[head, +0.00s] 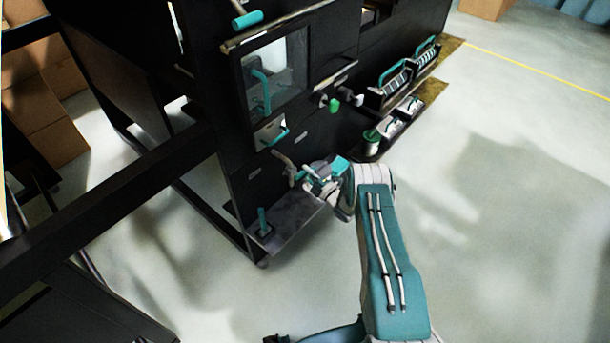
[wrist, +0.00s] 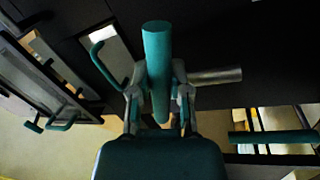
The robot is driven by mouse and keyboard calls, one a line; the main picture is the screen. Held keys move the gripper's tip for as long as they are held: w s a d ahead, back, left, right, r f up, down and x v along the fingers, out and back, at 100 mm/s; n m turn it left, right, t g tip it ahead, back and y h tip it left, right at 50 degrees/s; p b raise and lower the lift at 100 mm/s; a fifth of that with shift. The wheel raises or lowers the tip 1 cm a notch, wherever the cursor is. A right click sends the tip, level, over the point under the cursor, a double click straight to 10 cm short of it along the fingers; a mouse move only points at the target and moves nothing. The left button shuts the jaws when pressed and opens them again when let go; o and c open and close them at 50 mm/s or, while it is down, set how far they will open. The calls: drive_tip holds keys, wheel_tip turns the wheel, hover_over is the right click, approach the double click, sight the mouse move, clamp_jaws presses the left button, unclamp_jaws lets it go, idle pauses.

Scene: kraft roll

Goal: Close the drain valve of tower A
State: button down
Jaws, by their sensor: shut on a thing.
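In the wrist view a teal cylindrical handle (wrist: 157,65) stands upright between the two fingers of my gripper (wrist: 158,92). The gripper is shut on this handle, which looks like the drain valve's lever. A short grey pipe (wrist: 217,76) sticks out to the right beside it. In the head view my gripper (head: 316,178) is at the low front of the black machine (head: 240,190), above its bottom plate. No label for tower A is readable.
A teal upright handle (head: 263,221) stands on the bottom plate (head: 293,222), left of my gripper. Teal-handled racks (head: 392,82) are at right. The pale floor at right is clear.

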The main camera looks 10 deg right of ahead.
drive_tip(key=shift+r+n+g+y, duration=0.2)
drive_tip(key=shift+r+n+y, duration=0.05)
drive_tip(key=shift+n, duration=0.9)
drive_tip(key=shift+r+n+g+y, duration=0.2)
drive_tip(key=shift+r+n+y, duration=0.05)
drive_tip(key=shift+n, duration=0.9)
drive_tip(key=c, duration=0.6)
unclamp_jaws()
drive_tip(key=shift+a, duration=0.1)
drive_tip(key=v, duration=1.2)
